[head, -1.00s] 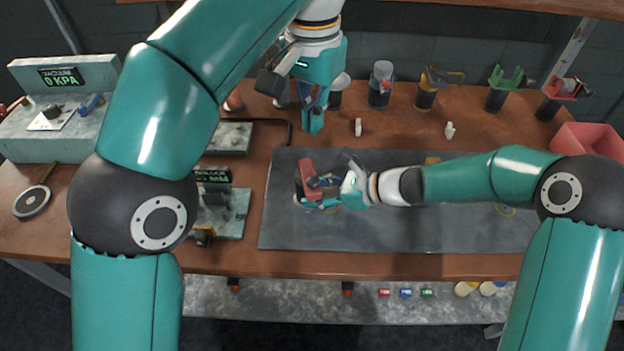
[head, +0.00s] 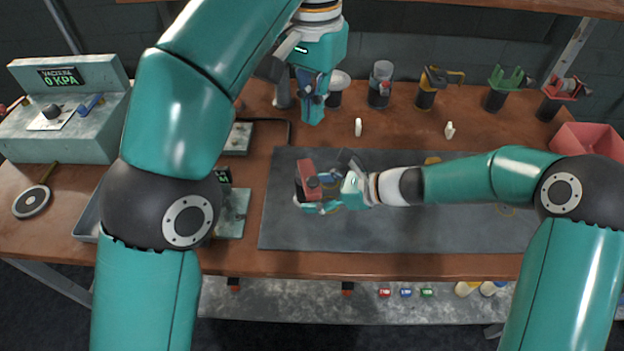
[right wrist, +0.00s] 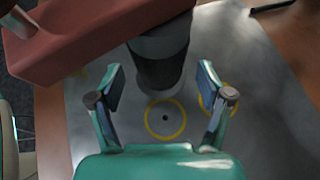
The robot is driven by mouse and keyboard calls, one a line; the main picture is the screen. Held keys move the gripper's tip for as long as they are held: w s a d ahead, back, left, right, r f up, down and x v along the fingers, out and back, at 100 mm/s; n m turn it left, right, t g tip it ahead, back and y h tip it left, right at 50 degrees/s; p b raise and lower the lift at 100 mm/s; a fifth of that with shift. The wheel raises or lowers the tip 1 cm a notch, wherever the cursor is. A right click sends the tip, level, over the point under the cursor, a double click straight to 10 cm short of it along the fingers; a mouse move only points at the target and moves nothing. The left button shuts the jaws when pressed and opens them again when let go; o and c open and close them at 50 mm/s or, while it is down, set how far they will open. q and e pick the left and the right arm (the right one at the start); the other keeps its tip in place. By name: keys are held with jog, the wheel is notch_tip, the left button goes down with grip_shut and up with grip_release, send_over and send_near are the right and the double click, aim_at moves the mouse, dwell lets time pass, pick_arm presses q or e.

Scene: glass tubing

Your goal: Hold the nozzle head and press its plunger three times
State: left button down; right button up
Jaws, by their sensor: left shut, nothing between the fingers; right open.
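The nozzle head is a red block (head: 309,168) with a dark cylindrical body, on the left part of the grey mat. A small dark knob, probably its plunger, shows at the block. In the right wrist view the red block (right wrist: 85,35) crosses the top left and the dark body (right wrist: 160,65) stands upright. My right gripper (head: 325,193) is open at the nozzle head. In the wrist view its fingers (right wrist: 160,88) stand apart on both sides of the dark body, with gaps visible. My left gripper (head: 313,112) is shut and empty, pointing down, behind the nozzle head and apart from it.
The grey mat (head: 400,235) is mostly clear, with yellow rings. Several dark holders with tools stand along the back. Two small white pieces (head: 358,127) (head: 449,130) stand behind the mat. A vacuum station (head: 70,130) is at left and a pink bin (head: 588,143) at right.

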jog(key=v, duration=1)
jog(key=shift+d, duration=0.3)
jog(key=shift+s+d+r, duration=0.25)
jog(key=shift+d+r, duration=0.1)
jog(key=shift+d, duration=0.25)
